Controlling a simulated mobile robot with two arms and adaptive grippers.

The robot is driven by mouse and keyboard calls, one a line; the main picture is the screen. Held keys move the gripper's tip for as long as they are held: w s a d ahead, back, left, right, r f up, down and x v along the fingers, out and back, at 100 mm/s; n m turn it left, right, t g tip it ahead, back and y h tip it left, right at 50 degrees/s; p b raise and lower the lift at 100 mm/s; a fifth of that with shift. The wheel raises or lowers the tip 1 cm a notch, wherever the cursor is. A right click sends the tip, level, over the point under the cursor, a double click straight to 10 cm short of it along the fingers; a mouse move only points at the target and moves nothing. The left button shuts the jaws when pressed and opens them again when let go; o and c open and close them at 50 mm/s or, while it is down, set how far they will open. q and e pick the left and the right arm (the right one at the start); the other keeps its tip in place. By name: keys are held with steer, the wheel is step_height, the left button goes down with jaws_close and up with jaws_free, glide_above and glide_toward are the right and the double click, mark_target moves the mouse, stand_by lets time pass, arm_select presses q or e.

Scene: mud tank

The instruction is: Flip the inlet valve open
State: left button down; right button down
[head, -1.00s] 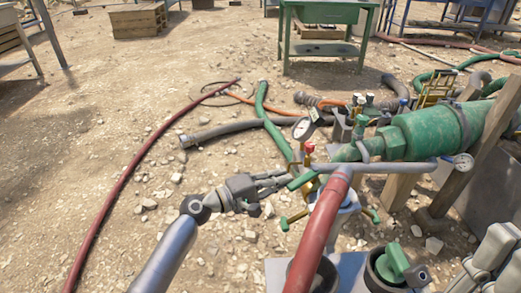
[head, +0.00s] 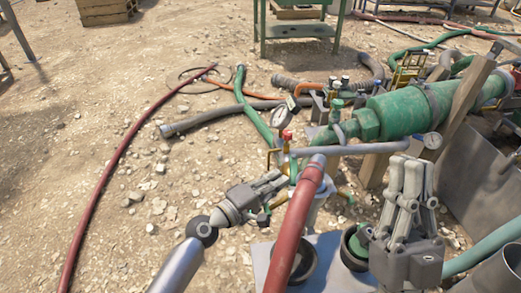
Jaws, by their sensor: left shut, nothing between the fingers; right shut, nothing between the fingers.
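A green cylindrical pump body (head: 400,110) lies at the right, with a grey pipe (head: 350,149) running in front of it. A small brass fitting with a red top (head: 287,136) stands at the pipe's left end. I cannot tell for sure which fitting is the inlet valve. My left gripper (head: 284,181) is shut and empty, pointing right, beside the upper end of a red hose (head: 293,225). Whether its fingertips touch anything is unclear. My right gripper (head: 408,165) is shut and empty, fingers up, in front of the pump and partly hiding a green-capped port (head: 354,245).
Wooden posts (head: 455,110) and a grey metal box (head: 485,180) stand at the right. A green table (head: 298,30) is behind. Hoses cross the gravel; the ground at left is mostly clear.

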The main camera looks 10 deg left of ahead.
arm_select(q)
steer(key=shift+d, duration=0.1)
stand_by(0.5)
steer(key=v, duration=1.2)
steer(key=shift+s, duration=0.1)
